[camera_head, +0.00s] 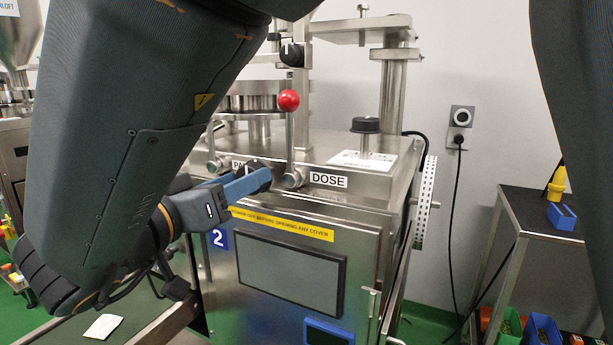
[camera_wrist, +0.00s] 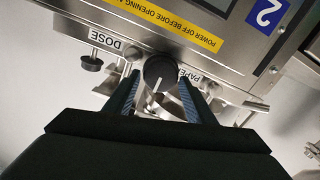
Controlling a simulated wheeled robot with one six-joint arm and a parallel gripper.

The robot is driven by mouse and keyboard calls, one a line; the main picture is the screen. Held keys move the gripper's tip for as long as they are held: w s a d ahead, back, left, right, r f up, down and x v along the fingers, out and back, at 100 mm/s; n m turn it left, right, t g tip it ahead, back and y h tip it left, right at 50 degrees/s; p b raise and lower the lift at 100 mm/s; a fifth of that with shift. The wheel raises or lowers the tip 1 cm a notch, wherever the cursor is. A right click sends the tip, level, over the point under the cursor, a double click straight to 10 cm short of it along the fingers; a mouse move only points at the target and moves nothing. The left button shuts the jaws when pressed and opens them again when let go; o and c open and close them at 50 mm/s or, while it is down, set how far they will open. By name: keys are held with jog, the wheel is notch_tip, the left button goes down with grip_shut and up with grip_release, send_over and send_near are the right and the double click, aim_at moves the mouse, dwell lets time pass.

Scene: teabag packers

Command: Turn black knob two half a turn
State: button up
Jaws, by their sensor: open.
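A round black knob (camera_wrist: 160,71) with a white pointer line sits on the front of the steel machine (camera_wrist: 228,55), between the DOSE and PAPER labels. The line is tilted slightly in the wrist view. In the head view, only part of this knob (camera_head: 258,163) shows behind my gripper (camera_head: 262,180). My gripper is open; in the wrist view, its two blue fingers (camera_wrist: 160,84) stand on either side of the knob. I cannot tell whether they touch it. A blue "2" plate (camera_head: 218,239) is on the machine's front.
A lever with a red ball (camera_head: 289,100) stands close to my gripper. Another black knob (camera_head: 366,125) stands on a post on the machine top. A side table (camera_head: 520,205) stands at right.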

jog(key=shift+x, duration=1.7)
jog(key=c, duration=0.8)
jog(key=shift+o, duration=0.2)
